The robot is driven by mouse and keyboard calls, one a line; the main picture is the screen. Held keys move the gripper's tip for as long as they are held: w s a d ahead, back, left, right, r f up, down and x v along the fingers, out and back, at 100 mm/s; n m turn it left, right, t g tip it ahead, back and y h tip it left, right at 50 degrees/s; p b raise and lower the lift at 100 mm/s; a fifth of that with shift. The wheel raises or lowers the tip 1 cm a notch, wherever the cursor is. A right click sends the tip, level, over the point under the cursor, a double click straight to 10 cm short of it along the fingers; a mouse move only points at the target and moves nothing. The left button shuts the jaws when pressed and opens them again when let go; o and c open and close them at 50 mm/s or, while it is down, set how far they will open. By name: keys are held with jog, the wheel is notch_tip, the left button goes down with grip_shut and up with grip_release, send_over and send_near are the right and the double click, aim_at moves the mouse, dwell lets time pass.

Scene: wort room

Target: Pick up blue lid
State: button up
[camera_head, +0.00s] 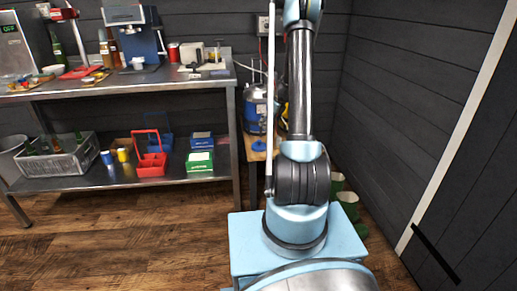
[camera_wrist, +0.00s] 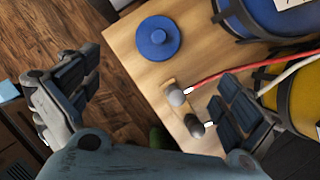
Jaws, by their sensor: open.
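The blue lid (camera_wrist: 158,38) is a round disc with a raised knob. It lies flat on a light wooden table (camera_wrist: 125,48) in the wrist view, near the table's left edge. In the head view the lid (camera_head: 259,147) is a small blue spot left of my arm. My gripper (camera_wrist: 150,108) is open in the wrist view, its two dark-padded fingers wide apart, with nothing between them. The lid appears beyond the fingertips, towards the top. In the head view my arm's end is out of the picture.
A blue container (camera_wrist: 270,14) and a yellow one (camera_wrist: 295,100) stand right of the lid. Red and white cables and two small round knobs (camera_wrist: 177,97) lie close by. A metal shelf (camera_head: 120,88) with bottles, crates and boxes stands at left.

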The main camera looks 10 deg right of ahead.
send_over(260, 144)
jog(key=d, duration=0.2)
jog(key=f, duration=0.7)
jog(key=s+f, duration=0.1)
jog(key=f, duration=0.3)
jog(key=shift+a, duration=0.2)
jog(key=shift+s+x, duration=0.15)
jog(key=shift+x, duration=1.25)
jog(key=shift+s+x, duration=0.15)
jog(key=shift+x, duration=1.2)
jog(key=c, duration=1.3)
